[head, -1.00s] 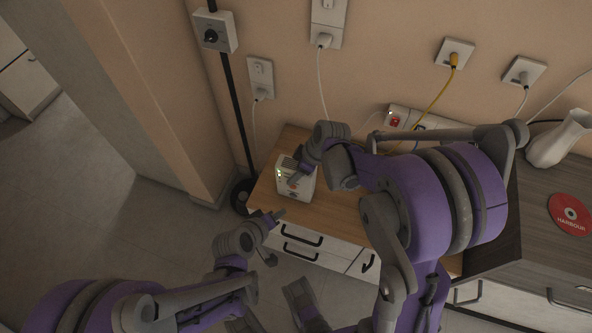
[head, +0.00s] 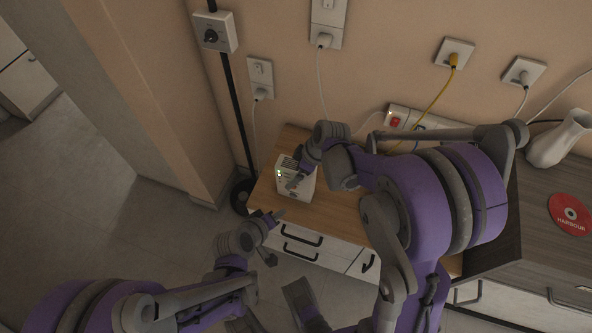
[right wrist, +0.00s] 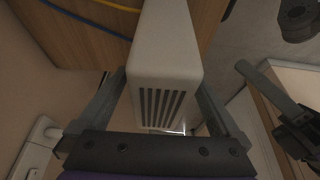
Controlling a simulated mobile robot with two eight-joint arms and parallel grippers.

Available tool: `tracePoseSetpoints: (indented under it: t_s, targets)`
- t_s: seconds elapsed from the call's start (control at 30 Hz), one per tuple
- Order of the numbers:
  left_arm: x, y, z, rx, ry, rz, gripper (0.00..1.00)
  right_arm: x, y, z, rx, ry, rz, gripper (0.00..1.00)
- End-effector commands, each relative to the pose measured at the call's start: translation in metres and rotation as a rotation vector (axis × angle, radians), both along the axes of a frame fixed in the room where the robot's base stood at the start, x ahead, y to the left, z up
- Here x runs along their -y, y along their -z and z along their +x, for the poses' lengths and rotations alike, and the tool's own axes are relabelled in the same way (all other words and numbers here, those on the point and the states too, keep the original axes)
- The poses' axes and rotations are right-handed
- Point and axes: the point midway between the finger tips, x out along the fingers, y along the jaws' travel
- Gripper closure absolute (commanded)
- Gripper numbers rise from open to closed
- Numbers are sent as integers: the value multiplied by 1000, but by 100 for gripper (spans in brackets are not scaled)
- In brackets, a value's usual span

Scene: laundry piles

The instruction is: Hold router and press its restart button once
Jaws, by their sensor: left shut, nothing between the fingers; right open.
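The router (head: 304,188) is a small white upright box with dark vent slots and green lights, on the wooden cabinet top. My right gripper (head: 298,177) reaches down over it from the right, one finger in front of its face. In the right wrist view the router (right wrist: 165,50) sits between the open fingers of my right gripper (right wrist: 160,85), slots near the palm. I cannot tell whether the fingers touch it. My left gripper (head: 281,213) is shut and empty, below and left of the router, apart from it. I cannot make out the restart button.
The wooden top (head: 345,215) has drawers with dark handles below. A power strip (head: 398,118) with a red switch lies behind, with white and yellow cables to wall sockets. A black pole (head: 236,115) stands left. A white vase (head: 560,140) and red disc (head: 570,214) are right.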

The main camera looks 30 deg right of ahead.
Motion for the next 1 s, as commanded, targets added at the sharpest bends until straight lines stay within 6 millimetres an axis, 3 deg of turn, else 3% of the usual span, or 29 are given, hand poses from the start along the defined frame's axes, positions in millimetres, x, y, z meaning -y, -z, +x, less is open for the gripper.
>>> tracePoseSetpoints:
  t_s: [0.27,0.7,1.0]
  targets:
    - [0,0,0,0,0,0,100,6,-19,-6,0,1,0,0]
    - [0,0,0,0,0,0,100,27,-98,-31,0,2,0,0]
    - [0,0,0,0,0,0,100,30,-111,-35,0,0,0,0]
